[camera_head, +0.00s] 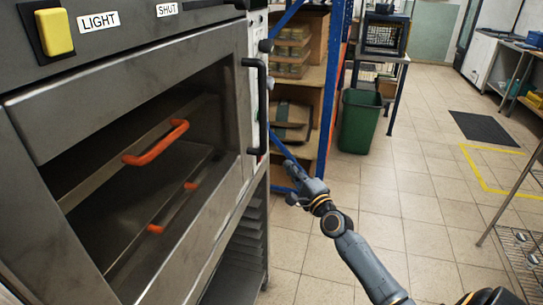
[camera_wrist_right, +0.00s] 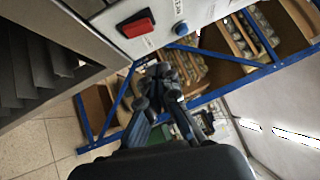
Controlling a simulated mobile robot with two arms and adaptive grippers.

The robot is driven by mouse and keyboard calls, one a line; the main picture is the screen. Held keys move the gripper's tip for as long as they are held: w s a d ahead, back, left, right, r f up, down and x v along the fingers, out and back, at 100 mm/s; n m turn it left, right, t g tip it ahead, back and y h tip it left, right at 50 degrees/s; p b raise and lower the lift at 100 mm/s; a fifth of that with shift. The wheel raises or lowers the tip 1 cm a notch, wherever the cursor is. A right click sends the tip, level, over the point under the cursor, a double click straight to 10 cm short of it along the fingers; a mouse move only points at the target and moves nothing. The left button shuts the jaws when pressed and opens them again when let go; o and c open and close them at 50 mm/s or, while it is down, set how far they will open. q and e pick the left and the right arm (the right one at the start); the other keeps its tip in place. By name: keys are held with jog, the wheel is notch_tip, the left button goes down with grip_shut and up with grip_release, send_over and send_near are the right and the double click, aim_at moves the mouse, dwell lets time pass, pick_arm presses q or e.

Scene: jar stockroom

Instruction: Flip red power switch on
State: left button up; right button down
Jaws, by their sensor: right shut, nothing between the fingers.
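The red power switch (camera_wrist_right: 135,24) shows in the right wrist view. It sits on a white panel at the top, in a dark frame, with a blue round knob (camera_wrist_right: 181,28) to its right. Which way it is set I cannot tell. My right gripper (camera_wrist_right: 158,84) is shut and empty, below the switch and apart from it. In the head view my right gripper (camera_head: 292,180) is in front of the blue rack, to the right of the oven (camera_head: 205,150). The switch cannot be made out in the head view. My left gripper is not in view.
The oven has orange handles (camera_head: 156,143) inside, a black door handle (camera_head: 256,105) and a yellow switch (camera_head: 54,32) by a "LIGHT" label. A blue-framed rack (camera_head: 334,75) and a green bin (camera_head: 360,120) stand behind. The tiled floor at right is mostly clear.

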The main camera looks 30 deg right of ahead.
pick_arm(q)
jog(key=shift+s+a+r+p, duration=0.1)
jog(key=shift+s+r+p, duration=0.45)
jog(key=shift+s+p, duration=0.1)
pick_arm(e)
jog(key=w+a+r, duration=0.1)
jog(key=w+a, duration=0.1)
jog(key=w, duration=0.5)
jog(key=shift+a+r, duration=0.15)
pick_arm(q)
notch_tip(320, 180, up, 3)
jog(key=p, duration=0.3)
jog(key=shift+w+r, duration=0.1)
pick_arm(e)
jog(key=shift+w+a+r+n+g, duration=0.2)
jog(key=shift+n+g, duration=0.2)
